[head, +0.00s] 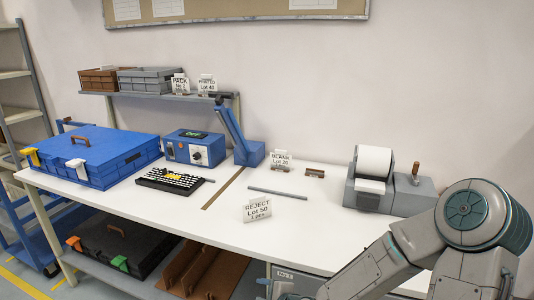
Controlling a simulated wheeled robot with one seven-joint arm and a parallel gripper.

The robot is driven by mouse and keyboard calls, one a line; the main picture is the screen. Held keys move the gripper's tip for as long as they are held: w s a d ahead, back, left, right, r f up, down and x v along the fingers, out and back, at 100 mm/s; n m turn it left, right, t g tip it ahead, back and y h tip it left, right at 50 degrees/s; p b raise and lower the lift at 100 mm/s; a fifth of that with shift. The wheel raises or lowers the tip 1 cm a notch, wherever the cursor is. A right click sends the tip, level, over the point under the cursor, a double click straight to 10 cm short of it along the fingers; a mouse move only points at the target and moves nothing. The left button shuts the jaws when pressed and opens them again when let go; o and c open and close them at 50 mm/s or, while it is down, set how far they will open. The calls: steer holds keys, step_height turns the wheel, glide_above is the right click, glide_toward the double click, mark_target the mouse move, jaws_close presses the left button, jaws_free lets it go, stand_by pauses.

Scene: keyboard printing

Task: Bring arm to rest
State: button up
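My arm (375,270) shows in the head view at the lower right, grey with a round teal-ringed joint. It is bent, with one link running down and left past the bottom edge, in front of the table's right end. My gripper cannot be made out; the arm's end lies beyond the bottom of the picture. Whether it is open or holds anything is hidden.
A dark case (115,243) is below. The table's middle front is mostly clear.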

steer(key=s+d+r+n+g+h, duration=0.3)
steer(key=s+d+n+h, duration=0.25)
steer(key=d+n, duration=0.4)
steer(key=s+d+r+n+g+h, duration=0.1)
steer(key=s+d+r+n, duration=0.2)
steer(key=s+r, duration=0.2)
steer(key=s+d+r+n+g+h+p, duration=0.1)
steer(key=s+d+r+n, duration=0.2)
steer(key=s+r, duration=0.3)
step_height(320, 180, up, 4)
steer(key=shift+d+f+n, duration=0.25)
steer(key=shift+d+n, duration=0.05)
steer(key=shift+n, duration=0.15)
